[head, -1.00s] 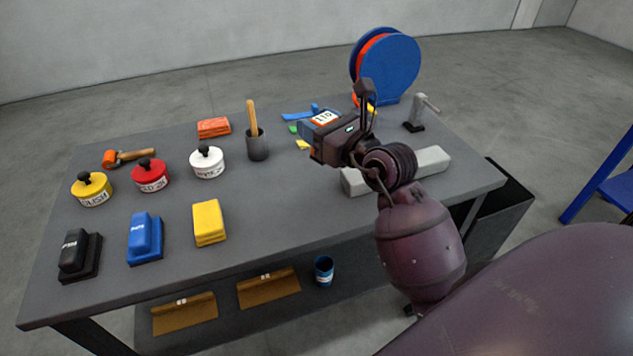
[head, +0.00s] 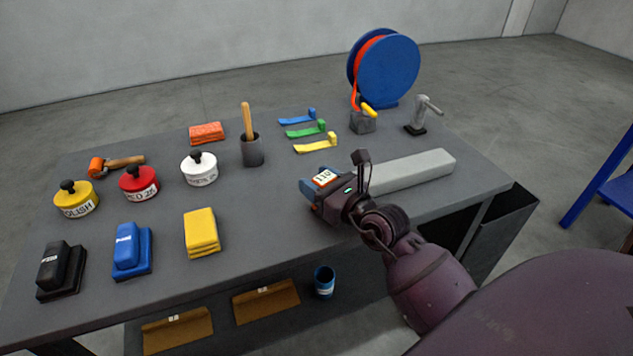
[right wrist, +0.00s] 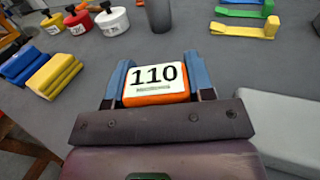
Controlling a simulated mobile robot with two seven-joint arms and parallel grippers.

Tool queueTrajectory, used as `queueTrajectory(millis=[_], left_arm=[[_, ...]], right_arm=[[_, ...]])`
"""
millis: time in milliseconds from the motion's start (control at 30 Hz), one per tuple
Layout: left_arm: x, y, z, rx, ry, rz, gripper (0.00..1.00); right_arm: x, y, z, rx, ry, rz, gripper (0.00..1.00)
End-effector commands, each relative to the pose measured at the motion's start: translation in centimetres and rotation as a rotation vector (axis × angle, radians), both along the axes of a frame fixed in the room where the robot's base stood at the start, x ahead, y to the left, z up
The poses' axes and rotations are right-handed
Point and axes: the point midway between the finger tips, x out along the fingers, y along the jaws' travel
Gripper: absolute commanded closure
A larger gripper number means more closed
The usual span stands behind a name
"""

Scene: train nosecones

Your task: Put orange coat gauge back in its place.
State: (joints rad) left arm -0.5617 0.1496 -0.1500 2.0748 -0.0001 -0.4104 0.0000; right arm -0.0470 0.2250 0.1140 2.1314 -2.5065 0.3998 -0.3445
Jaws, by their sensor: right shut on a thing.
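The orange coat gauge (head: 325,177) is an orange block with a white label reading 110. It is between the blue fingers of my right gripper (head: 313,186), over the table's right-hand part near the front edge. In the right wrist view the gauge (right wrist: 156,85) sits label up, gripped from both sides by the right gripper (right wrist: 158,83). I cannot tell whether it touches the tabletop. My left gripper is not in view.
A long grey block (head: 410,171) lies just right of my gripper. Blue, green (head: 305,129) and yellow strips lie behind. A blue reel (head: 388,68) and grey clamp (head: 418,118) stand at the back right. Yellow pads (head: 202,232) lie left; the table between is clear.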

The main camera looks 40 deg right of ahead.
Motion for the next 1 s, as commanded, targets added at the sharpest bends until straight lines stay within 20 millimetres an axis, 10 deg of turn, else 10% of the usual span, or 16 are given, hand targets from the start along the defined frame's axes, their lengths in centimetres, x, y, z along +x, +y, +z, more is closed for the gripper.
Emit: queueTrajectory(millis=[367, 400, 567, 1000], left_arm=[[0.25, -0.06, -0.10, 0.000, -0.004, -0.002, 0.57], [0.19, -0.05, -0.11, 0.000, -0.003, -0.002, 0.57], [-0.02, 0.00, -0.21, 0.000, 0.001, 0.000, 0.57], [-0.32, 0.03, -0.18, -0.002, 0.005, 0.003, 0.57]], right_arm=[[0.01, 0.01, -0.26, 0.000, -0.001, 0.000, 0.83], [0.01, 0.01, -0.28, 0.000, -0.001, 0.000, 0.48], [0.01, 0.01, -0.22, 0.000, -0.001, 0.000, 0.26], [-0.83, -0.15, 0.07, 0.000, 0.000, 0.000, 0.26]])
